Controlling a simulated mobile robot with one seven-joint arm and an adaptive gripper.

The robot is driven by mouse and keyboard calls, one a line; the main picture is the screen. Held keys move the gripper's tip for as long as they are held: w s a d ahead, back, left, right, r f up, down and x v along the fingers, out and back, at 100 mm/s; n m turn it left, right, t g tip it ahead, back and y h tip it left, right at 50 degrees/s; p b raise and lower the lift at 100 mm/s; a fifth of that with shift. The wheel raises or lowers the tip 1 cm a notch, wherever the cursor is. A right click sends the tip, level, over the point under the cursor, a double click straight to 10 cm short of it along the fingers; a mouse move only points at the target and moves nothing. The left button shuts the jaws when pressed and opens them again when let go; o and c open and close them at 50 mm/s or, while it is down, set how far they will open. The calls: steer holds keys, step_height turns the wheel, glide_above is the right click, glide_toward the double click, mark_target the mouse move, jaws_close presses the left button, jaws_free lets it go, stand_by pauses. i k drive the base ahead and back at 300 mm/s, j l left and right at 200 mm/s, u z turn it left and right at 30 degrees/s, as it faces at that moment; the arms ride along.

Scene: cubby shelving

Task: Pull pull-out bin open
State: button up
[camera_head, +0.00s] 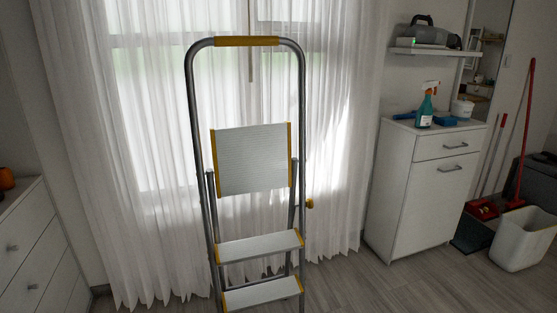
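A white cabinet (407,205) stands against the wall at the right. It has a narrow drawer front (440,146) at the top with a bar handle. Below is a tall front (430,205), which looks like the pull-out bin, with a dark bar handle (451,168) near its top edge. Both fronts look shut, flush with the cabinet. The inside of the cabinet is hidden. My gripper is not in view.
A stepladder (255,245) stands in the middle, left of the cabinet, before a curtained window. A white bucket (524,238), a dustpan (482,209) and a red-handled broom are at the right. Drawers (32,250) stand at the left. Some floor before the cabinet is clear.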

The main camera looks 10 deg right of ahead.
mark_target(437, 190)
steer(key=i+z, duration=0.7)
steer(key=i+j+z, duration=0.45)
steer(key=i+z, duration=0.25)
steer(key=i+j+z, duration=0.2)
steer(key=i+z, duration=0.2)
steer(key=i+l+z, duration=0.15)
steer(key=i, duration=0.4)
steer(key=i+l+z, duration=0.15)
steer(key=i, duration=0.4)
steer(key=l, duration=0.1)
